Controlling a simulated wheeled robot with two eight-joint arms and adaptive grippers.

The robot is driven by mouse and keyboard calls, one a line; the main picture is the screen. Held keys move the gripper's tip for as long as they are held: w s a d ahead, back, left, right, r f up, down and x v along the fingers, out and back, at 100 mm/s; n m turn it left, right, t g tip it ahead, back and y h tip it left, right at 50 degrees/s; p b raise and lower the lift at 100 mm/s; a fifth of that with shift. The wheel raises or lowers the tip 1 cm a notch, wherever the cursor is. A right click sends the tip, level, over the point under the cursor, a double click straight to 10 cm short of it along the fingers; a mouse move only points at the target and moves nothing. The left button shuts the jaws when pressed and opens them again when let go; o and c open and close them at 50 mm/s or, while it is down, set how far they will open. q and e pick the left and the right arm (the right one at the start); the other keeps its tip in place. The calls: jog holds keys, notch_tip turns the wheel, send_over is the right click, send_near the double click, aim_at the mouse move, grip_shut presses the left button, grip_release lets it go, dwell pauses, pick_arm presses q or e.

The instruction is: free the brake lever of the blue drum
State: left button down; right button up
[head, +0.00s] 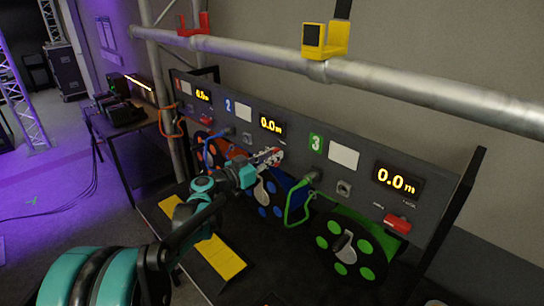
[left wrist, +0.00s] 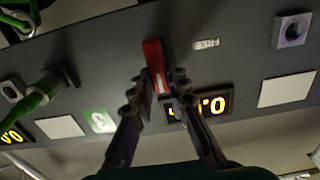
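The blue drum (head: 268,196) sits below the middle section of the dark panel, partly hidden by my left arm. A red brake lever (left wrist: 154,62) on the panel beside that section's display shows in the left wrist view; in the head view my gripper covers most of it. My left gripper (head: 272,157) reaches to the panel just above the blue drum. In the left wrist view its two fingers (left wrist: 163,85) are apart, one on each side of the red lever. I cannot tell whether either finger touches it. My right gripper is not in view.
The green drum (head: 345,243) and its red lever (head: 397,224) are on the right, with a green cable (head: 290,205) beside my gripper. An orange drum (head: 225,148) is on the left. A metal truss tube (head: 420,92) with a yellow bracket (head: 326,40) runs above the panel.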

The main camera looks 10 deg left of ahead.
pick_arm(q)
jog(key=shift+n, duration=0.4)
jog(key=shift+w+a+f+n+b, duration=0.2)
jog(key=shift+a+f+n+b, duration=0.1)
jog(key=shift+n, duration=2.55)
jog(key=shift+w+a+f+n+b, duration=0.15)
jog(key=shift+a+f+n+b, duration=0.15)
jog(key=shift+n, duration=2.6)
jog(key=shift+w+a+f+n+b, duration=0.25)
jog(key=shift+f+n, duration=0.1)
jog(key=shift+n, duration=2.5)
jog(key=shift+d, duration=0.1)
jog(key=c, duration=1.5)
grip_release()
jog(key=shift+s, duration=0.1)
